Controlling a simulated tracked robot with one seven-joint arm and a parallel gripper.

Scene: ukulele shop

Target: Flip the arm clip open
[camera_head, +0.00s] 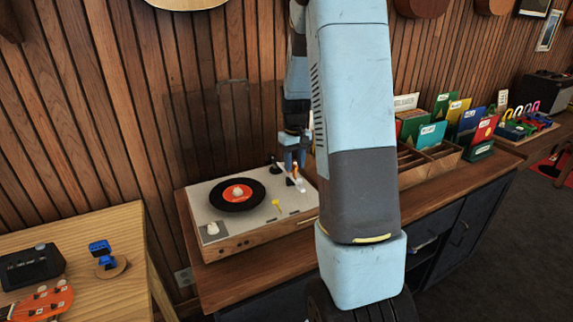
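A record player (233,241) with a pale top and wooden sides stands on the wooden counter. A black record (237,195) with an orange label lies on its left part. My gripper (295,168) points down over the back right of the player, close to a small white and orange part (298,182), perhaps the tonearm with its clip. I cannot tell whether they touch. A small yellow piece (277,203) stands on the player's top, right of the record. The clip is too small to make out, and the gripper's fingers are too small to read.
My arm hides the counter's middle. A wooden divider box (428,163) with coloured folders stands right of it. A light wooden table (110,235) at the left bears a black box (30,266), a blue clamp-like object (104,254) and an orange ukulele (40,304). A slatted wall stands behind.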

